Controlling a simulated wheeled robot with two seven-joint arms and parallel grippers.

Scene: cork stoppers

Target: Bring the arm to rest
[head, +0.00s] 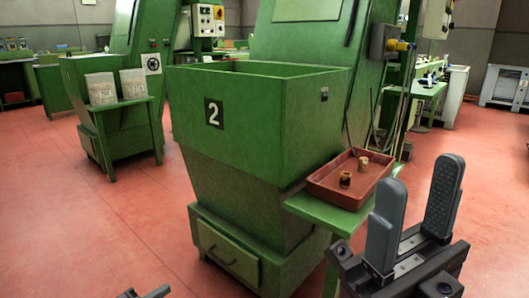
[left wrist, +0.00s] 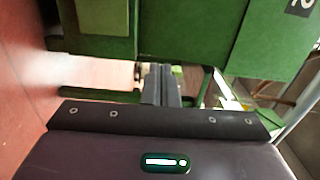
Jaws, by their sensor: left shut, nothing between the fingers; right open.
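My left gripper (head: 145,293) only just shows at the bottom edge of the head view, low in front of the green machine. In the left wrist view its two grey fingers (left wrist: 160,85) are together with nothing between them. My right gripper (head: 414,212) is at the lower right of the head view, with its two grey fingers upright and apart, and nothing between them. Most of both arms is out of view.
A green hopper machine marked 2 (head: 265,110) stands ahead. A red-brown tray (head: 330,187) with two corks, one dark (head: 345,180) and one lighter (head: 363,163), sits on its side shelf (head: 322,212), close to my right gripper. Red floor (head: 90,230) is clear at the left.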

